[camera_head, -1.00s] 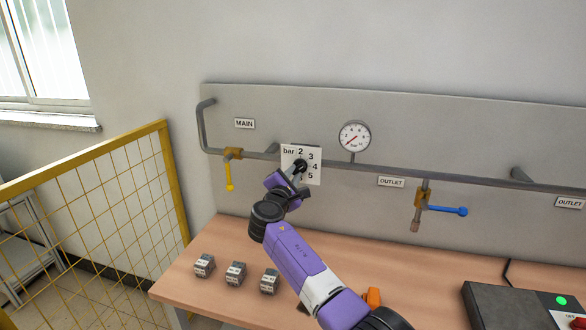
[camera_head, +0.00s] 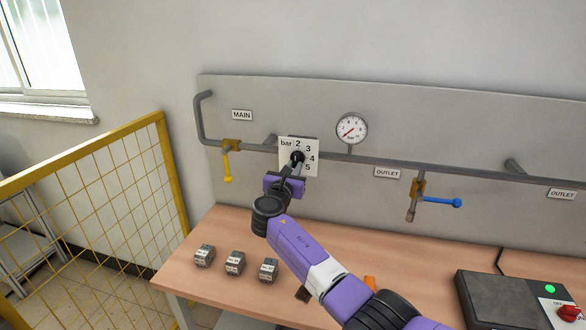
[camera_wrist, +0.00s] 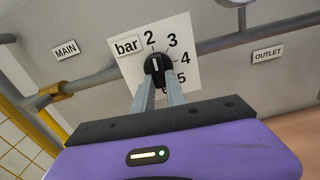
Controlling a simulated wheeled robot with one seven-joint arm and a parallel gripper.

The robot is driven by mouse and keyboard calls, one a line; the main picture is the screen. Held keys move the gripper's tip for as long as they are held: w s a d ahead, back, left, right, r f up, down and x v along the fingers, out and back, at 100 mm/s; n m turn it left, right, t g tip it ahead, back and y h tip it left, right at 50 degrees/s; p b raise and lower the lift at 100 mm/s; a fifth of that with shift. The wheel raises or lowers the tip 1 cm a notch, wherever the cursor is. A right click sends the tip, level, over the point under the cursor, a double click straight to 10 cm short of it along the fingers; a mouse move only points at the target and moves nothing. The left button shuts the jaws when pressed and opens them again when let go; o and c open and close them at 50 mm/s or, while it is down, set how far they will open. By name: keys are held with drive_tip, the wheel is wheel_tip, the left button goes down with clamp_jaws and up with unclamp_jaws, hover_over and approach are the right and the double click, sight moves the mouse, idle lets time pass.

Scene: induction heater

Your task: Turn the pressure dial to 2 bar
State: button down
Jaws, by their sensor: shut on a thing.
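In the wrist view the plate (camera_wrist: 182,42) looks tilted, and the knob's pale pointer line points up, close to the 2 mark. My gripper (camera_wrist: 158,80) is shut on the knob, with one finger on each side of it. In the head view my gripper (camera_head: 294,168) reaches the knob from below and covers part of it. The round gauge (camera_head: 352,129) has a red needle pointing to the lower left.
A yellow-handled valve (camera_head: 227,165) is left of the plate and a blue-handled valve (camera_head: 440,202) is to the right. Several small grey blocks (camera_head: 235,263) sit on the wooden table (camera_head: 215,235). A yellow mesh fence (camera_head: 100,205) stands at left. A dark control box (camera_head: 500,298) is at right.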

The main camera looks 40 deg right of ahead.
drive_tip(key=shift+f+n, duration=0.2)
drive_tip(key=shift+n, duration=0.2)
drive_tip(key=c, duration=1.4)
unclamp_jaws()
drive_tip(key=shift+o, duration=0.2)
drive_tip(key=shift+r, duration=0.1)
drive_tip(key=b+v, duration=0.1)
drive_tip(key=v, duration=0.7)
